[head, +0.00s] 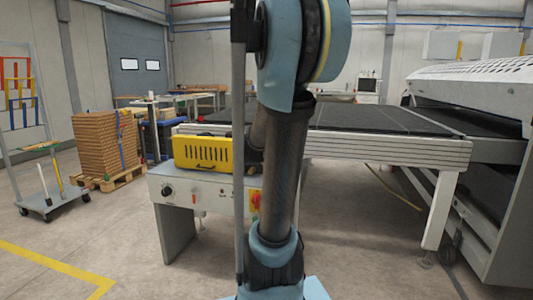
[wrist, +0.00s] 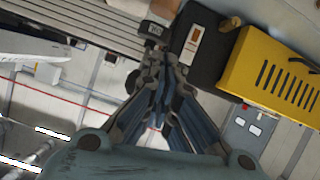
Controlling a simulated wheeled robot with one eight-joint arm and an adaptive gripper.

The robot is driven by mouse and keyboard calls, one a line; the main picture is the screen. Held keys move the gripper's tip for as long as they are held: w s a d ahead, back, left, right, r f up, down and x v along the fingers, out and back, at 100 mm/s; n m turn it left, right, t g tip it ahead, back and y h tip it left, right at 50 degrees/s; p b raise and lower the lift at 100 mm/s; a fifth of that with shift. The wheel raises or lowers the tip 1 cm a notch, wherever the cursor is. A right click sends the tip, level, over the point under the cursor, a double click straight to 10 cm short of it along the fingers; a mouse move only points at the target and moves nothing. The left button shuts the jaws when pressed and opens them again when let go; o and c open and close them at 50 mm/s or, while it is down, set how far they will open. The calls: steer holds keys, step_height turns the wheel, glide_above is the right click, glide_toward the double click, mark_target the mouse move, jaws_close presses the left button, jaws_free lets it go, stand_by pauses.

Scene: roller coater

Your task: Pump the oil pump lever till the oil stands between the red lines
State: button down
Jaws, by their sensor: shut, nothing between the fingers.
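In the wrist view a black block (wrist: 212,62) sits beside a yellow slotted housing (wrist: 275,70). On its face is a small pale plate with a brown window (wrist: 194,42), perhaps the oil sight; no red lines can be made out. A dark knob-like end with a white marking (wrist: 154,28) juts out beside the block and may be the pump lever; I cannot be sure. My gripper (wrist: 166,64) is shut and empty, its tips close below the block and the dark end. Whether they touch is unclear. In the head view my arm hides the pump and gripper.
In the head view the yellow housing (head: 204,153) stands on the machine's left end, above a panel with a black knob (head: 168,191) and a red-yellow switch (head: 255,199). The conveyor bed (head: 385,150) runs right. A pallet stack (head: 105,141) and trolley (head: 48,193) stand left.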

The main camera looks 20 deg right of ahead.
steer(key=shift+v, duration=1.8)
steer(key=shift+f, duration=0.15)
